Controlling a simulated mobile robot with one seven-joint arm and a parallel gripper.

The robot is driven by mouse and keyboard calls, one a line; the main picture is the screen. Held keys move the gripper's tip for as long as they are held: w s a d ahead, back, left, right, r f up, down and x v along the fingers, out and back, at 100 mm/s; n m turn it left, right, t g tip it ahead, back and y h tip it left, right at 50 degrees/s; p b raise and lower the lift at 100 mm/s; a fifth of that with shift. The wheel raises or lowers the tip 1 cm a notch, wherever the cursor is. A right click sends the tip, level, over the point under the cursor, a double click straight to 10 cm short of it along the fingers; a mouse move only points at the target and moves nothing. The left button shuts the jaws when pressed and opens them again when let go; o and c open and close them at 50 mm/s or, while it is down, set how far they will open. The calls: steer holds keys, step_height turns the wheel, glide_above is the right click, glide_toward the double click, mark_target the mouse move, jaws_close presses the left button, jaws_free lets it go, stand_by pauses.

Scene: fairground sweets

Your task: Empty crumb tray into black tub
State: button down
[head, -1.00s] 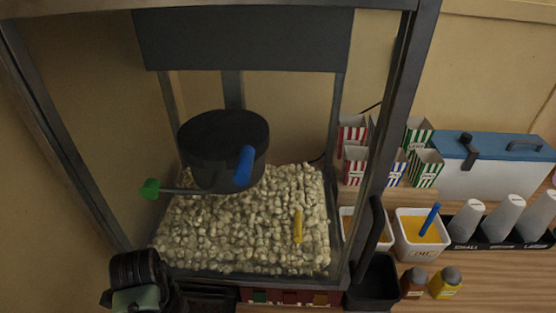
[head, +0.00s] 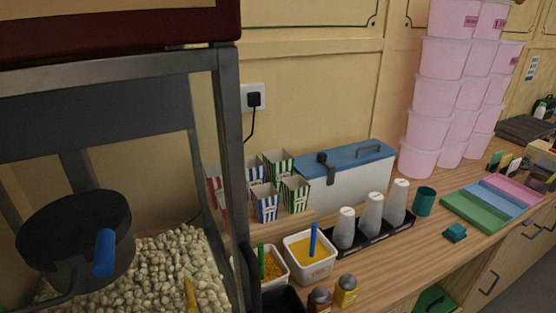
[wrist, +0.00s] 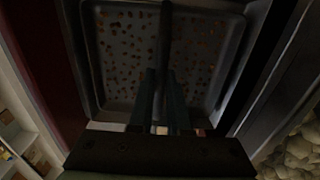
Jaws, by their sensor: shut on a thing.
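The crumb tray (wrist: 120,75) fills the upper middle of the wrist view, a grey shallow pan with many small brown crumbs scattered over its floor. My gripper (wrist: 160,85) is shut on a dark bar that runs over the tray, which looks like the tray's handle; the exact contact is dark. The tray looks roughly level. The black tub (head: 283,299) shows only in part at the bottom edge of the head view, beside the popcorn cabinet. My gripper and the tray are outside the head view.
The popcorn cabinet (head: 232,150) stands at the left with popcorn (head: 165,265) inside. Two white seasoning tubs (head: 310,268) and two shakers (head: 345,290) stand near the black tub. Cups (head: 372,214), a cooler (head: 350,180) and stacked pink buckets (head: 440,95) line the counter.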

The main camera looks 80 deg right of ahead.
step_height(320, 180, up, 11)
steer(key=p, duration=0.9)
steer(key=shift+p, duration=0.3)
stand_by(0.6)
